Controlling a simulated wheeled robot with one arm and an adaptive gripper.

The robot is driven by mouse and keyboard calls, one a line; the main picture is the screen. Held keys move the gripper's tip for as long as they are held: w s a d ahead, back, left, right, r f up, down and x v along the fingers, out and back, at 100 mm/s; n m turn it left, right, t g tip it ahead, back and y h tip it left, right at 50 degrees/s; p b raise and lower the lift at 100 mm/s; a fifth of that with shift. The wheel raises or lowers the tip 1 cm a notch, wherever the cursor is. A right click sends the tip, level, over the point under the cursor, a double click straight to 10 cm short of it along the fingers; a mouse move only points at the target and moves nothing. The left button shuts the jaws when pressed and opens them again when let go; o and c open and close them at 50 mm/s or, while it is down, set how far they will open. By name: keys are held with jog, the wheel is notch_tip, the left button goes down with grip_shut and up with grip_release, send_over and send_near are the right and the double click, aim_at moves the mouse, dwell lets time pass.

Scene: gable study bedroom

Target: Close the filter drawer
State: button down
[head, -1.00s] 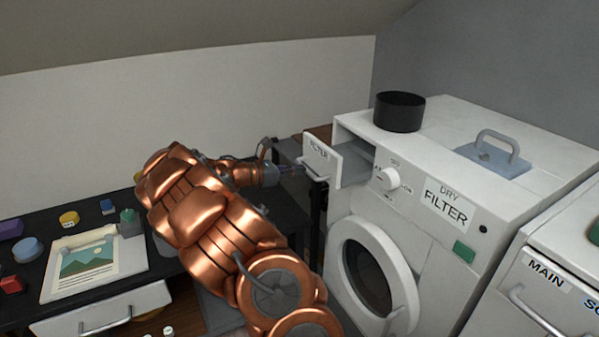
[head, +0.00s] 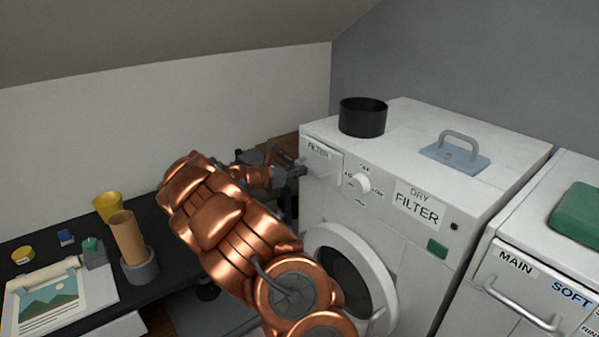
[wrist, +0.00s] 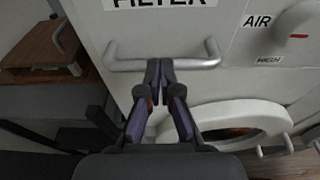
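The filter drawer (head: 322,161) is at the upper left of the white dryer's front. Its front panel now looks flush, or nearly flush, with the dryer (head: 395,235) in the head view. In the wrist view its grey bar handle (wrist: 190,63) runs across below the FILTER label (wrist: 160,3). My gripper (wrist: 160,64) is at the middle of the handle with its two fingertips together. The fingertips overlap the handle bar in the picture; I cannot tell whether anything is between them. In the head view my copper arm reaches in from below, and its end is at the drawer.
A black pot (head: 362,118) and a blue handled plate (head: 455,154) are on the dryer top. The round dryer door (head: 352,275) below stands ajar. The dark desk (head: 75,290) at the left holds a picture, cups and small items. A washer (head: 545,270) stands at the right.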

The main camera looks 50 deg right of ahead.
jog(key=shift+s+r, duration=0.1)
jog(key=shift+r, duration=0.05)
jog(key=b+v, duration=0.1)
jog(key=v, duration=1.3)
jog(key=s+a+m+y, duration=0.6)
jog(key=s+a+m, duration=0.35)
jog(key=s, duration=0.55)
jog(key=s+a+f+m+y, duration=0.1)
jog(key=s+a+f+y, duration=0.1)
jog(key=s+a, duration=0.3)
jog(key=s+a+f+m+t+y, duration=0.1)
jog(key=s+a+y, duration=0.3)
jog(key=a, duration=0.9)
jog(key=s+a+f+m+t+y, duration=0.1)
jog(key=s+a+f+m+y, duration=0.2)
jog(key=s+a, duration=0.4)
jog(key=shift+s+a+f, duration=0.15)
jog(key=shift+a, duration=0.85)
jog(key=shift+d+m, duration=0.1)
jog(key=shift+m, duration=0.15)
